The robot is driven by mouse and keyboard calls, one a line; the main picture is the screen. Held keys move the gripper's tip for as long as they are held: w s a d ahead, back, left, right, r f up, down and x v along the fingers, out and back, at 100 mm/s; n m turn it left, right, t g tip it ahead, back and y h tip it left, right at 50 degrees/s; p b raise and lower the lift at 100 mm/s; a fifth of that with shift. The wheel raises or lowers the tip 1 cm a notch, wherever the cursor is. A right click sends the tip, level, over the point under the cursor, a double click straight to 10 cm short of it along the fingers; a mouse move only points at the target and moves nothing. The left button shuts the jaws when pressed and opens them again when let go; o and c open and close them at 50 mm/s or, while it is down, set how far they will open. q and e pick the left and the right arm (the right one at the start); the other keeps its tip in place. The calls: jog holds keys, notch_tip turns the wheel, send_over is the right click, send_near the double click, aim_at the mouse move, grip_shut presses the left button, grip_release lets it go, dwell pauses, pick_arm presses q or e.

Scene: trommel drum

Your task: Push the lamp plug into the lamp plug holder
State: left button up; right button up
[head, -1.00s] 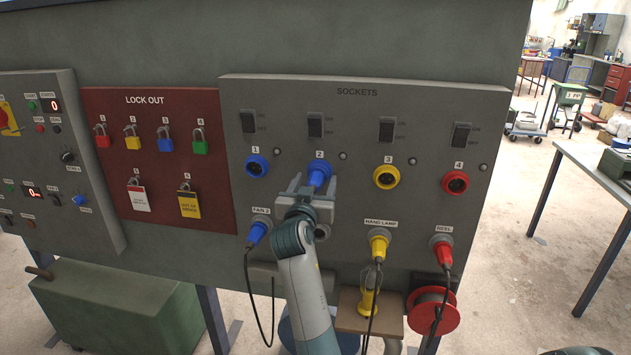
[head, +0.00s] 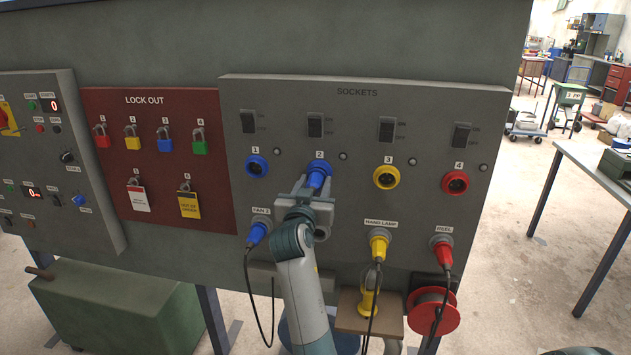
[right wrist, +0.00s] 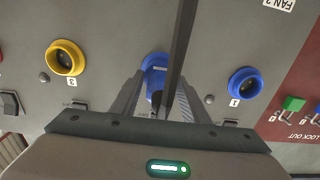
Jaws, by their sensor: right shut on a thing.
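The yellow lamp plug (head: 379,246) sits in the holder labelled HAND LAMP (head: 381,233) below socket 3, its cord hanging down. How deep it sits I cannot tell. My right gripper (head: 312,187) is up and left of it, at socket 2, shut on a blue plug (head: 318,176). That blue plug is at the socket mouth; its depth is hidden. In the right wrist view the fingers (right wrist: 158,92) straddle the blue plug (right wrist: 155,75), and a dark cord crosses between them. My left gripper is not in view.
Yellow socket 3 (head: 386,176), red socket 4 (head: 455,182) and blue socket 1 (head: 257,166) are empty. A blue plug (head: 259,233) sits in the FAN 2 holder and a red plug (head: 441,250) in the REEL holder. Cords hang below. The lockout board (head: 160,155) is left.

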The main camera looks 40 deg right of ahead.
jog(key=shift+p+v, duration=0.3)
jog(key=shift+v, duration=2.4)
jog(key=shift+s+a, duration=0.1)
jog(key=shift+a, duration=0.05)
jog(key=shift+v, duration=2.5)
jog(key=shift+f, duration=0.15)
jog(key=x, duration=0.5)
jog(key=shift+a, duration=0.1)
